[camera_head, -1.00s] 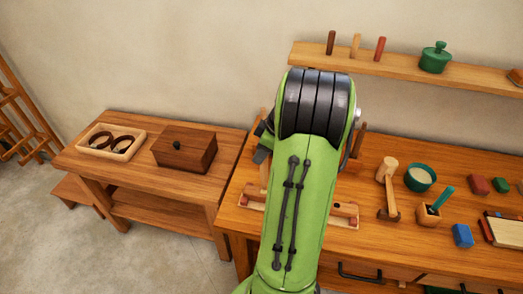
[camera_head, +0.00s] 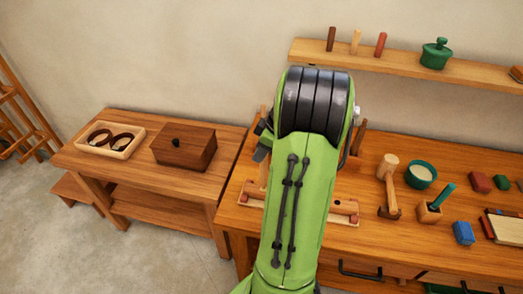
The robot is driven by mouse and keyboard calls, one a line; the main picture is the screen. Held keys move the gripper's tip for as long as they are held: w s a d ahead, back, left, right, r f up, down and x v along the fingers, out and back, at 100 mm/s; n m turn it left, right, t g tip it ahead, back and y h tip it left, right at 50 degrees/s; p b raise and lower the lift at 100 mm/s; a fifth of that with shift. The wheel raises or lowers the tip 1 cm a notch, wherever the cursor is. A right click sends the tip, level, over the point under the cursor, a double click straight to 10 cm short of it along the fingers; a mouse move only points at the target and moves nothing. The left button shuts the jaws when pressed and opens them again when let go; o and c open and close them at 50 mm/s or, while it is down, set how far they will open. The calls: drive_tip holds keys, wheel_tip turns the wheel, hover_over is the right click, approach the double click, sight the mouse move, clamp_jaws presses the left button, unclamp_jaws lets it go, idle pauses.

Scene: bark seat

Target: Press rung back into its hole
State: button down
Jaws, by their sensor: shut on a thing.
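A wooden frame stands on the workbench, mostly hidden behind my green arm. Its light left post (camera_head: 264,174), a dark upright piece on the right (camera_head: 358,138) and the right end of a low rail (camera_head: 344,212) with reddish parts show beside the arm. I cannot make out the rung or its hole. Only a dark grey part of my wrist area shows left of the arm, near the left post. My gripper's fingers are hidden behind the arm, so their contact with the frame cannot be seen.
On the bench to the right are a mallet (camera_head: 389,186), a green bowl (camera_head: 420,174), a small wooden box (camera_head: 428,212) with a green-handled tool, and coloured blocks. A side table (camera_head: 140,178) at left holds a tray (camera_head: 119,151) and a lidded box (camera_head: 184,150). A shelf (camera_head: 400,68) runs above.

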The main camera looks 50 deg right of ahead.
drive_tip(key=shift+f+b, duration=0.85)
drive_tip(key=shift+f, duration=0.1)
idle(0.4)
drive_tip(key=c, duration=0.8)
unclamp_jaws()
drive_tip(key=p+v, duration=0.5)
drive_tip(key=v, duration=1)
drive_tip(key=shift+s+r, duration=0.1)
drive_tip(key=shift+r, duration=0.3)
